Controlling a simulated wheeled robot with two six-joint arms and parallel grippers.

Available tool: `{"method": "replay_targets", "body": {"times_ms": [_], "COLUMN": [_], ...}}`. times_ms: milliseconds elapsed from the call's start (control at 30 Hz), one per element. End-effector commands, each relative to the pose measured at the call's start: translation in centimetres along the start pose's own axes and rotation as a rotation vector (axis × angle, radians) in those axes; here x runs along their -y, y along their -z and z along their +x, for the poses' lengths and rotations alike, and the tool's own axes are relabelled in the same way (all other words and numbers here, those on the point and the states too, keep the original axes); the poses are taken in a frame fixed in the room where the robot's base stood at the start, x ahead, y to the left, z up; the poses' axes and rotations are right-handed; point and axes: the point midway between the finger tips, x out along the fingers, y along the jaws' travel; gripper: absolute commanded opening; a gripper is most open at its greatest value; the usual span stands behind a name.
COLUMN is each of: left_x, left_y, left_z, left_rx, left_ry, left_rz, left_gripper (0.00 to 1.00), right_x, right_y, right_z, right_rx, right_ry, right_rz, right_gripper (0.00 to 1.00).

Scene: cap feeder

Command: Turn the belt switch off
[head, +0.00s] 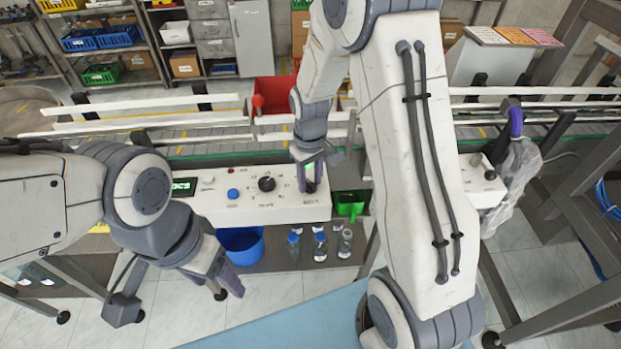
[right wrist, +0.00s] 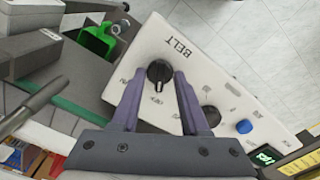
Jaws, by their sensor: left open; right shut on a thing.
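The belt switch is a black round knob (right wrist: 158,72) on a white control panel (right wrist: 200,60), beside the printed word BELT. My right gripper (right wrist: 159,76) has one finger on each side of this knob and is shut on it. In the head view my right gripper (head: 311,184) comes down onto the panel's right end (head: 290,208) and largely hides the knob. My left gripper (head: 229,284) is open and empty, low in front of the panel.
A second black knob (head: 267,184), a blue button (head: 233,193) and a green display (head: 183,186) lie left along the panel. A blue bucket (head: 241,246), several bottles (head: 320,246) and a green scoop-like bin (head: 350,203) stand close by. A conveyor runs behind.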

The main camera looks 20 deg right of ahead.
Motion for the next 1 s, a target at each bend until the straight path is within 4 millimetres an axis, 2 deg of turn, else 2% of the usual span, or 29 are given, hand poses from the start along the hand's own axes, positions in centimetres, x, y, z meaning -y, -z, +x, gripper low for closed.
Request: {"method": "replay_targets", "body": {"times_ms": [33, 67, 100, 133, 400, 533, 1000], "left_x": [0.0, 0.0, 0.0, 0.0, 0.0, 0.0, 0.1], "left_y": [0.0, 0.0, 0.0, 0.0, 0.0, 0.0, -0.1], "left_z": [0.0, 0.0, 0.0, 0.0, 0.0, 0.1, 1.2], "left_rx": [0.000, 0.000, 0.000, 0.000, 0.000, 0.000, 0.000], "left_ry": [0.000, 0.000, 0.000, 0.000, 0.000, 0.000, 0.000], "left_rz": [0.000, 0.000, 0.000, 0.000, 0.000, 0.000, 0.001], "left_gripper": [0.69, 0.69, 0.69, 0.69, 0.69, 0.69, 0.69], "right_x": [0.0, 0.0, 0.0, 0.0, 0.0, 0.0, -0.1], "right_y": [0.1, 0.1, 0.1, 0.1, 0.0, 0.1, 0.1], "right_z": [-0.1, -0.1, -0.1, -0.1, -0.1, -0.8, -9.1], "right_rx": [-0.003, -0.003, -0.003, -0.002, -0.001, -0.005, -0.006], "right_ry": [-0.001, -0.001, -0.001, -0.001, -0.001, -0.002, -0.002], "right_rz": [-0.002, -0.002, -0.002, -0.002, 0.000, 0.000, 0.000], "right_gripper": [0.00, 0.56, 0.71, 0.74, 0.74, 0.74, 0.74]}}
